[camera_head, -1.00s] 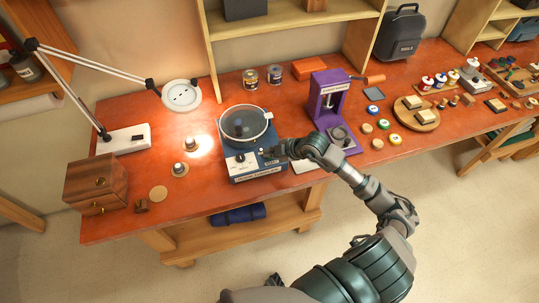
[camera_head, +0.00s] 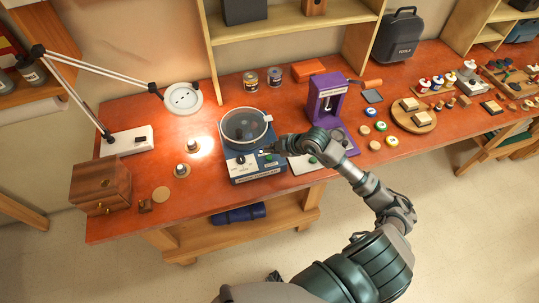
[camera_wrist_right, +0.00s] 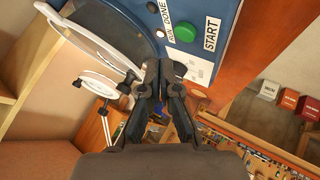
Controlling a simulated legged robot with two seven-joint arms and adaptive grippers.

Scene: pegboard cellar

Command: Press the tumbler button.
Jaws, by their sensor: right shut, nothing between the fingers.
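The tumbler is a blue machine (camera_head: 243,170) with a round clear-lidded drum (camera_head: 245,127) on top, standing on the red-brown bench in the head view. Its blue panel fills the top of the right wrist view (camera_wrist_right: 228,12). A round green button (camera_wrist_right: 185,32) sits there beside a START label (camera_wrist_right: 211,33). My right gripper (camera_head: 270,150) is over the front right of the tumbler's panel, its fingers together and empty. In the wrist view its fingertips (camera_wrist_right: 160,66) are just below the button in the picture, with a visible offset; the depth gap is unclear. My left gripper is not in view.
A purple press (camera_head: 329,98) stands right of the tumbler, with a pale plate (camera_head: 300,165) bearing a green item under my forearm. A lamp (camera_head: 183,98) and a wooden box (camera_head: 100,185) are on the left. RUN and DONE marks (camera_wrist_right: 177,22) lie beside the button.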

